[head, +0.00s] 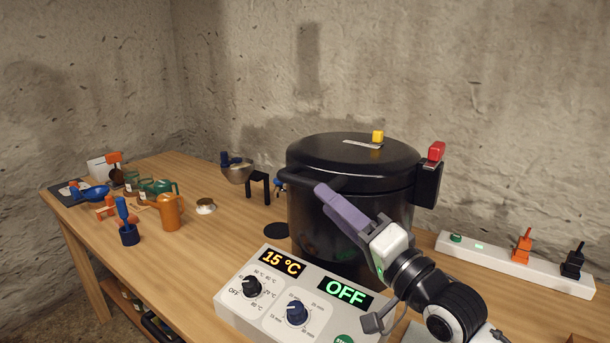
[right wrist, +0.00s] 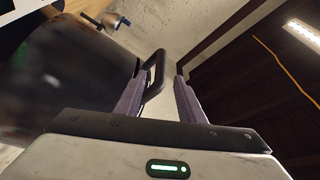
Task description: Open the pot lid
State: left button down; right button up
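The black pot (head: 308,222) stands on the wooden table, with its dark lid (head: 335,148) lying level and closed on top. A yellow knob (head: 377,136) sits on the lid. A black loop handle (head: 300,178) sticks out at the lid's left front; it also shows in the right wrist view (right wrist: 161,66). My right gripper (head: 322,190) reaches across the pot's front with its purple fingertips by this handle. In the right wrist view its fingers (right wrist: 158,90) are apart, with the handle near the left finger; I cannot tell whether they touch. My left gripper is out of view.
A white control box (head: 250,315) reading 15 °C and OFF stands in front of the pot. A red-topped side handle (head: 430,170) and a white power strip (head: 480,252) are at right. An orange jug (head: 170,212) and small tools are at left.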

aim_at(305, 182)
jog(key=x, duration=0.8)
jog(key=shift+a+p, duration=0.2)
jog(key=shift+p, duration=0.15)
grip_shut()
